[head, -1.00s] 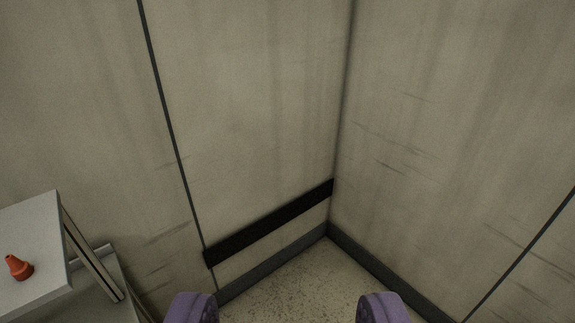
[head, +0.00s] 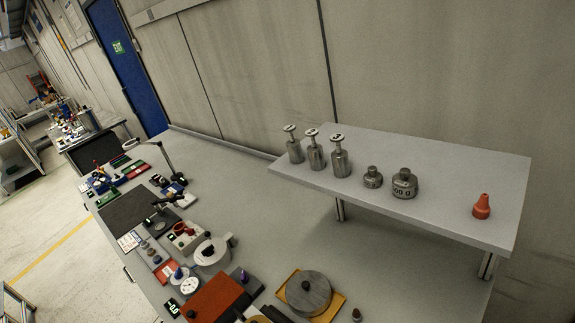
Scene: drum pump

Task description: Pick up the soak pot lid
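A round grey disc with a dark knob (head: 308,292), which looks like a lid, lies on a yellow-orange tray or board at the front of the bench. A white round pot (head: 210,252) with a small dark knob on top stands further left on the bench. I cannot tell for certain which of these is the soak pot lid. My gripper does not show in the present view, so its fingers and anything in them are hidden.
A raised grey shelf (head: 440,180) at the right holds several metal weights (head: 404,184) and an orange-red cone-shaped bottle (head: 482,206). The long grey bench (head: 255,200) carries a red-brown board (head: 215,298) and many small items. Open floor (head: 60,240) lies at the left.

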